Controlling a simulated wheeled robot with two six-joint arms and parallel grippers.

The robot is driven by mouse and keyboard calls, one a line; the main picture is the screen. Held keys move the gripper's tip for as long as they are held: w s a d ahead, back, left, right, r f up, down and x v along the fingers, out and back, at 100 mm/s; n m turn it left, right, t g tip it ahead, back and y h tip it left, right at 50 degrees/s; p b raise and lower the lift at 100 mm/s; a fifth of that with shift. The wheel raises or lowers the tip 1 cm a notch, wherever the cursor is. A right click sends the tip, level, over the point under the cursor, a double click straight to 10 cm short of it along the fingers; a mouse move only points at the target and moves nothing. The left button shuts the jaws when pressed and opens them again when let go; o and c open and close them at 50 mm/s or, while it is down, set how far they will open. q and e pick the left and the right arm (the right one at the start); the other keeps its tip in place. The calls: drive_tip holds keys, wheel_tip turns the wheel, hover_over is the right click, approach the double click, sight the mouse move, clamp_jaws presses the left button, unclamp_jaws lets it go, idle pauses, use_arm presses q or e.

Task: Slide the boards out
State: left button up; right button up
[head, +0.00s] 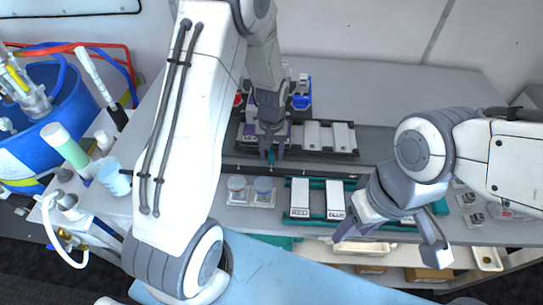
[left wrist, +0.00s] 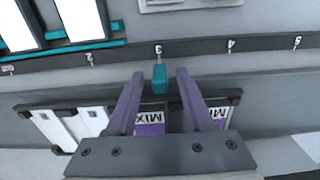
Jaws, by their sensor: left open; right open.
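My left gripper (head: 268,153) is open and points down at the numbered rail (head: 320,172). In the left wrist view its two fingers (left wrist: 159,82) stand on either side of a small teal block (left wrist: 160,78), near the mark 3, with gaps showing. Behind the rail a dark rack (head: 356,153) holds white boards (head: 312,136) and a purple-and-white board labelled MIX (left wrist: 150,122); my gripper partly covers it. In front, a teal rack (head: 287,183) holds labelled white boards (head: 300,197). My right gripper (head: 392,245) is open and empty, low at the right front, its fingers wide apart.
Two clear cups (head: 250,190) stand on a small tray left of the teal rack. Behind my left arm are a red and a blue container (head: 301,100). A blue barrel (head: 45,115) and bottles crowd the left. The grey counter (head: 400,90) is clear at the back right.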

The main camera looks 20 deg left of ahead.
use_arm(q)
clamp_jaws()
idle(1.4)
